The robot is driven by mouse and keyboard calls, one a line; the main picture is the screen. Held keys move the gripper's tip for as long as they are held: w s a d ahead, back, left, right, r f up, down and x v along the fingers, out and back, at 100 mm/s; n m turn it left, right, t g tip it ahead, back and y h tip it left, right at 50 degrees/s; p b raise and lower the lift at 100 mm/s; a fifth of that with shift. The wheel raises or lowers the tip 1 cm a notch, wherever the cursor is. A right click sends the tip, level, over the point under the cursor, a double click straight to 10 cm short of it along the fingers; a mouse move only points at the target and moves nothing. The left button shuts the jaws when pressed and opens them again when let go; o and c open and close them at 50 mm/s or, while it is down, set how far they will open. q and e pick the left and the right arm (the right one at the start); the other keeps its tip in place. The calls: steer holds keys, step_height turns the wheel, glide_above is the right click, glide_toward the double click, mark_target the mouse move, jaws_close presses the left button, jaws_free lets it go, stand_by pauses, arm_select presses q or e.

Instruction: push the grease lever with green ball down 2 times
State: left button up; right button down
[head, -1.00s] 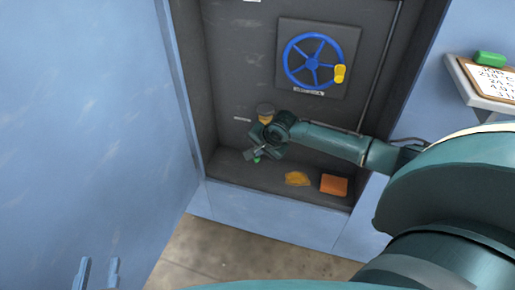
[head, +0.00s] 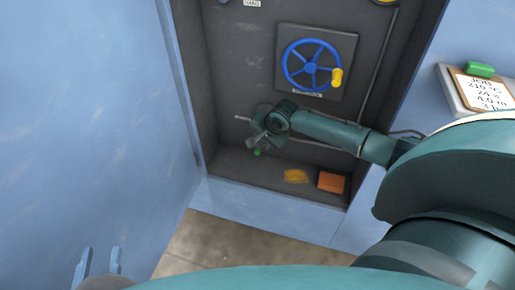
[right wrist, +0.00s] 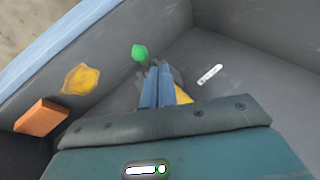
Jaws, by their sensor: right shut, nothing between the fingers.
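The green ball (head: 257,152) of the grease lever shows low in the cabinet recess in the head view, just below my right gripper (head: 258,142). The ball also shows in the right wrist view (right wrist: 139,52), just beyond the fingertips of the right gripper (right wrist: 155,70). The right gripper is shut with nothing between its fingers. I cannot tell whether it touches the ball. The lever's arm is mostly hidden behind the gripper. A bit of a yellow part (right wrist: 183,93) shows behind the fingers. My left gripper (head: 98,250) is at the lower left, fingers apart and empty, outside the recess.
A blue handwheel (head: 311,65) with a yellow knob is on the back wall above. A yellow rag-like patch (head: 295,176) and an orange block (head: 331,182) lie on the recess floor. A blue panel (head: 90,110) stands at left. A clipboard (head: 485,92) is at right.

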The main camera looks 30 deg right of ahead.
steer(key=r+p, duration=0.1)
steer(key=d+r+p, duration=0.1)
steer(key=r+p, duration=0.1)
steer(key=w+r+p, duration=0.1)
steer(key=shift+d+r, duration=0.15)
steer(key=shift+r, duration=0.2)
stand_by(0.5)
